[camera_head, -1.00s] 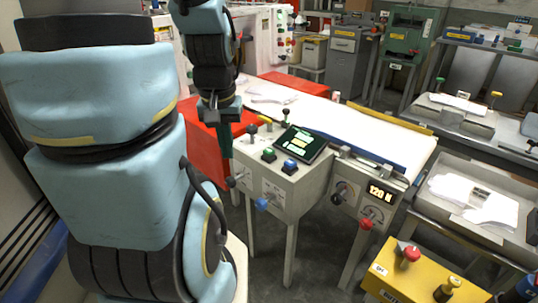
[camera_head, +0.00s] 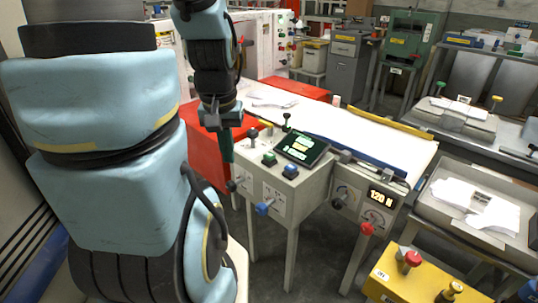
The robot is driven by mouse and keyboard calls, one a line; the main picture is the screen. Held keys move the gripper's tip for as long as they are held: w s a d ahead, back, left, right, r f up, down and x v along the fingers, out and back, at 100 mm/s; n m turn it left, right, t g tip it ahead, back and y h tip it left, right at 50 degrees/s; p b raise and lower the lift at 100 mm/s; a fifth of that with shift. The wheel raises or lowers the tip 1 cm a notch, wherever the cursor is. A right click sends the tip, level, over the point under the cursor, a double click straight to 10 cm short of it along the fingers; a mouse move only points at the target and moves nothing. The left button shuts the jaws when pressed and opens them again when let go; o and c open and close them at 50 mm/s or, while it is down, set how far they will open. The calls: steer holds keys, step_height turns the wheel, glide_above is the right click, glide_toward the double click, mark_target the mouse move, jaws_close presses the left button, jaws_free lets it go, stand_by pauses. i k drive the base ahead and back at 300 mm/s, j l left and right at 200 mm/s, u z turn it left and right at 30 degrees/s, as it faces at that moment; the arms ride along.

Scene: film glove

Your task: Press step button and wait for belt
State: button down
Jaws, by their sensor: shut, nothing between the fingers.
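A pale control box (camera_head: 292,196) on legs stands at the centre. Its sloped top carries a lit dark screen (camera_head: 302,147), a green button (camera_head: 269,159) and a blue button (camera_head: 290,171). The labels are too small to read, so I cannot tell which is the step button. My gripper (camera_head: 227,160) points down at the box's left rear edge, left of the green button and apart from it. Its narrow dark-green fingers are shut and empty. The white belt (camera_head: 345,128) runs behind the box, with white sheet-like pieces (camera_head: 272,100) at its far left end.
A black-knobbed lever (camera_head: 286,119) stands behind the screen. A blue knob (camera_head: 262,209) sticks out of the box's front. A panel reading 120 (camera_head: 381,197) stands to the right. Red bins (camera_head: 203,150) lie behind my gripper. A yellow box (camera_head: 412,283) is at front right.

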mark_target(269, 156)
steer(key=z, duration=0.3)
steer(key=i+j+z, duration=0.2)
steer(key=j+z, duration=0.15)
steer(key=i+j+z, duration=0.15)
steer(key=j+z, duration=0.2)
steer(key=i+j, duration=0.15)
steer(key=j, duration=0.35)
steer(key=i+j+z, duration=0.15)
steer(key=j, duration=0.3)
steer(key=i+j, duration=0.1)
steer(key=j, duration=0.4)
steer(key=z, duration=0.05)
